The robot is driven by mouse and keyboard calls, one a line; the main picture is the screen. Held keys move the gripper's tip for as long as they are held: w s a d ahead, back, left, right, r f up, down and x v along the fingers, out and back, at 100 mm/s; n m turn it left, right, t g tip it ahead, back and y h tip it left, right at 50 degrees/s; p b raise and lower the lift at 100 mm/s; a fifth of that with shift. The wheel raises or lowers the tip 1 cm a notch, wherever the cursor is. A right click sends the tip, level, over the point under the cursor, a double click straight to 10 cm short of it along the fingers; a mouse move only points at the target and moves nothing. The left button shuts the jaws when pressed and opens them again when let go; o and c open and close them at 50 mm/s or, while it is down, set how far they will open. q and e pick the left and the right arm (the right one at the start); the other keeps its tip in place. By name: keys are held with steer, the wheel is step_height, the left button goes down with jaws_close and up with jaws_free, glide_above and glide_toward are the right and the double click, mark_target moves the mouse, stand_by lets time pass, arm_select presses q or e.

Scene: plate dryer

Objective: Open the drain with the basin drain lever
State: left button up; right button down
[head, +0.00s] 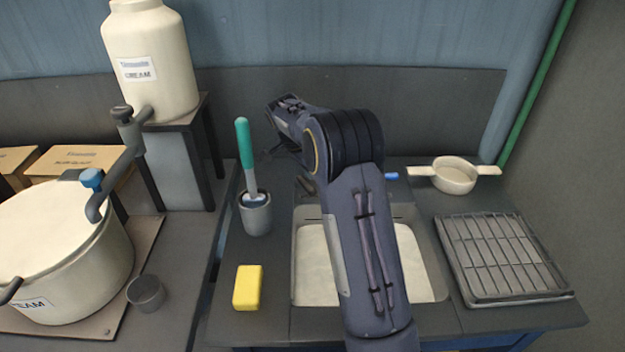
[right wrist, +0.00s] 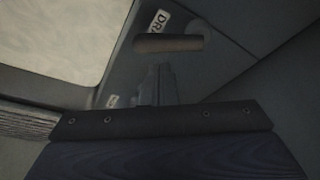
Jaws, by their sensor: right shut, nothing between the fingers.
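The white basin (head: 316,264) is set in the dark counter, partly covered by my right arm; it also shows at the top left of the right wrist view (right wrist: 55,40). The drain lever (right wrist: 168,44) is a short brownish bar beside a white label starting "DRA", just beyond my fingertips. My right gripper (right wrist: 157,72) is shut and empty, pointing towards the lever; I cannot tell if it touches. In the head view my arm hides much of the lever area behind the basin. The drain itself is not seen. My left gripper is not in view.
A grey cup with a green-handled brush (head: 245,155) stands left of the basin, with a yellow sponge (head: 247,288) in front. A wire rack (head: 505,256) and a two-handled strainer (head: 455,177) are on the right. A large pot (head: 60,255) stands far left.

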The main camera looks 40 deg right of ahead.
mark_target(307, 188)
steer(key=shift+v, duration=1.45)
steer(key=shift+d, duration=0.1)
steer(key=shift+s+r, duration=0.15)
steer(key=shift+s, duration=0.1)
steer(key=s+a+r+n+t+y, duration=0.25)
steer(key=s+a+n, duration=0.2)
steer(key=s, duration=0.35)
steer(key=s+a+r+n+t+y, duration=0.1)
steer(key=s+a+r+n+y, duration=0.25)
steer(key=s+a, duration=0.35)
steer(key=s+a+f+n+t, duration=0.1)
steer(key=s+a+n, duration=0.3)
steer(key=s, duration=0.4)
steer(key=s+a+f+n+t+y, duration=0.1)
steer(key=s+a+n, duration=0.3)
steer(key=s, duration=0.5)
steer(key=a+f, duration=0.1)
steer(key=a, duration=0.1)
steer(key=shift+a+n, duration=0.3)
steer(key=shift+a, duration=0.05)
